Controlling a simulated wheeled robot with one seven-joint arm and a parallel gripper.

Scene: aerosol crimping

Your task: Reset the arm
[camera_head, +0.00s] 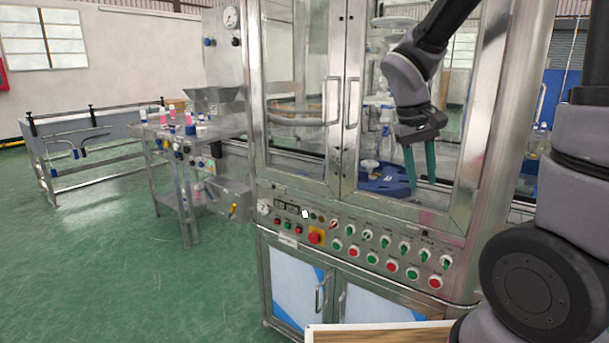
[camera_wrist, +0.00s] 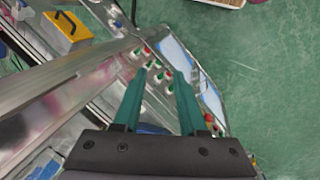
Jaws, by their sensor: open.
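My gripper (camera_head: 421,168) hangs at the end of my arm in the head view, pointing down in front of the machine's glass doors. Its two green fingers are apart, with nothing seen between them. In the wrist view my gripper (camera_wrist: 153,82) also shows spread green fingers, with the control panel (camera_wrist: 160,75) behind them. The crimping machine (camera_head: 340,180) is a steel cabinet with glazed doors; its panel carries rows of green and red knobs and buttons.
A steel side table (camera_head: 190,135) with small pink bottles stands left of the machine. A blue round part (camera_head: 385,180) shows behind the glass. A wooden-topped surface (camera_head: 375,334) is at the bottom edge. Green floor (camera_head: 110,260) is clear at the left. A yellow box (camera_wrist: 66,32) shows in the wrist view.

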